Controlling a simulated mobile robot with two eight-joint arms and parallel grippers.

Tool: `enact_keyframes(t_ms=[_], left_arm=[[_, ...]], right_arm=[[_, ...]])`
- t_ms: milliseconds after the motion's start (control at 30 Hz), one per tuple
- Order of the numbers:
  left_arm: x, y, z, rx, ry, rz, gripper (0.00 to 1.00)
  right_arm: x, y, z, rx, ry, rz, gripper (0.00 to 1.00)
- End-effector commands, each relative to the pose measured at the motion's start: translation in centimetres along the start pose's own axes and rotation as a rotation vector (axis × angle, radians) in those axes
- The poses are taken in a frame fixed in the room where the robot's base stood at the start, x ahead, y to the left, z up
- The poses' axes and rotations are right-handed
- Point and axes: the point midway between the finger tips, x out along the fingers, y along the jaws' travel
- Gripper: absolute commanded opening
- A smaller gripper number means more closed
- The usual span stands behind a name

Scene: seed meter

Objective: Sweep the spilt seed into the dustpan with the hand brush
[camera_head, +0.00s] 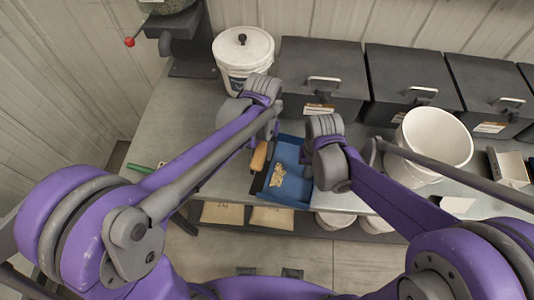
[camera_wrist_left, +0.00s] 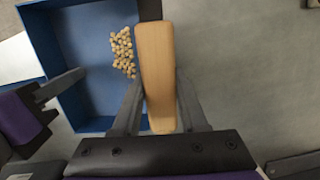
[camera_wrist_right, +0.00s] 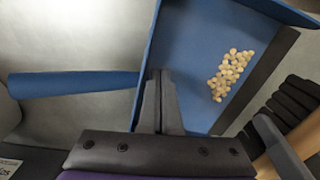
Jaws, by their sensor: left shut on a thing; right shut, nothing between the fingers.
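The blue dustpan (camera_head: 292,188) lies on the bench, and a pile of pale seed (camera_head: 277,176) rests on its floor. The seed also shows inside the pan in the left wrist view (camera_wrist_left: 123,52) and right wrist view (camera_wrist_right: 230,73). My left gripper (camera_wrist_left: 158,82) is shut on the hand brush's wooden handle (camera_wrist_left: 155,48), beside the pan's dark front lip. The brush's dark bristles (camera_wrist_right: 291,104) show in the right wrist view. My right gripper (camera_wrist_right: 160,76) is shut and empty at the pan's back wall, near its blue handle (camera_wrist_right: 75,84); contact is unclear.
Dark lidded bins (camera_head: 318,98) line the back of the bench. A white lidded bucket (camera_head: 243,58) stands at the back left, a white open bucket (camera_head: 437,137) at the right. A green item (camera_head: 141,168) lies near the left edge. Bare bench shows left of the brush.

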Motion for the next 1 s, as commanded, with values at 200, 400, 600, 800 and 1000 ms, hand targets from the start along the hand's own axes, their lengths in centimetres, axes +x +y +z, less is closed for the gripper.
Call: enact_keyframes(t_ms=[200,400,600,800,1000], left_arm=[[-1.0,-1.7,0.1,-0.002,0.0,0.0,0.0],[-1.9,-3.1,0.2,-0.002,0.0,0.0,0.0],[-2.5,-4.1,0.3,-0.001,0.0,0.0,0.0],[-2.8,-4.5,0.3,0.0,0.0,0.0,0.0],[-2.8,-4.5,0.3,0.0,0.0,0.0,0.0]], right_arm=[[0.0,0.0,0.0,0.0,0.0,0.0,0.0],[0.0,0.0,0.0,0.0,0.0,0.0,0.0],[0.0,0.0,0.0,0.0,0.0,0.0,0.0],[0.0,0.0,0.0,0.0,0.0,0.0,0.0],[0.0,0.0,0.0,0.0,0.0,0.0,0.0]])
